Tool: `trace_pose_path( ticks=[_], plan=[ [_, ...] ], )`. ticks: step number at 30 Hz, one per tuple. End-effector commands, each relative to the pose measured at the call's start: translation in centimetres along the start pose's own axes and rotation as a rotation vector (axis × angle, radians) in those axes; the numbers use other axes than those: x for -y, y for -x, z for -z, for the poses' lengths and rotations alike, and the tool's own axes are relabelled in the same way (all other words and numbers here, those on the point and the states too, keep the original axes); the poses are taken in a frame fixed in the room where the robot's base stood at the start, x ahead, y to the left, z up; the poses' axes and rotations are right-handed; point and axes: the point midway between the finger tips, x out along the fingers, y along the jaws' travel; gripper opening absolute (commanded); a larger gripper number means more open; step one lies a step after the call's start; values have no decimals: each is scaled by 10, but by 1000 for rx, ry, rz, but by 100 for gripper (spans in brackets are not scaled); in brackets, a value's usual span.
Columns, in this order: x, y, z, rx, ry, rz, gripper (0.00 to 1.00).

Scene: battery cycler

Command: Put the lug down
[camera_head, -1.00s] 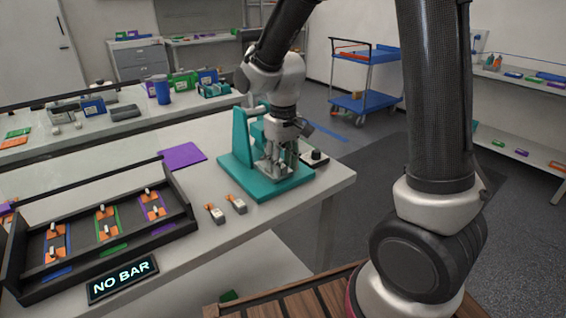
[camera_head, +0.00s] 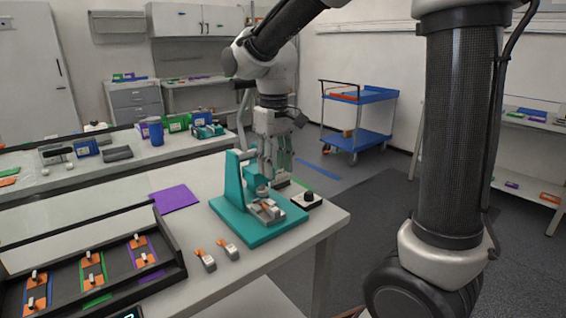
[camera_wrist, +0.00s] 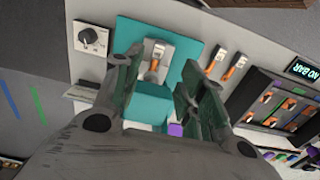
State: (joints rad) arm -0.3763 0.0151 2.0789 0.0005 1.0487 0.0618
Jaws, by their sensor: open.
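A grey lug with an orange part (camera_head: 268,210) lies on the base of the teal press (camera_head: 262,236). It also shows in the wrist view (camera_wrist: 155,64), beyond and between my fingers. My gripper (camera_head: 273,168) is above the lug, apart from it, with its fingers pointing down. In the wrist view my gripper (camera_wrist: 160,78) has its two green-padded fingers spread with nothing between them. The press (camera_wrist: 180,60) also shows there, partly hidden by my fingers.
Two similar grey and orange lugs (camera_head: 205,260) (camera_head: 229,249) lie left of the press. A black tray (camera_head: 175,272) holds several orange pieces. A purple mat (camera_head: 174,198) lies behind. A small box with a black knob (camera_head: 308,198) sits right of the press, near the table edge.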

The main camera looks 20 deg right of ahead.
Motion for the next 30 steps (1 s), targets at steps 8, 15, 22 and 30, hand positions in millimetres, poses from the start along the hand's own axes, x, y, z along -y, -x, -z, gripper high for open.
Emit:
trace_pose_path(
  ticks=[8,15,22,30],
  plan=[
    [-16,17,-22,-40,-33,2,41],
    [-65,48,-128,-211,-179,-12,41],
    [-81,42,-208,-341,-288,-45,41],
    [-83,37,-228,-375,-315,-58,41]
  ],
)
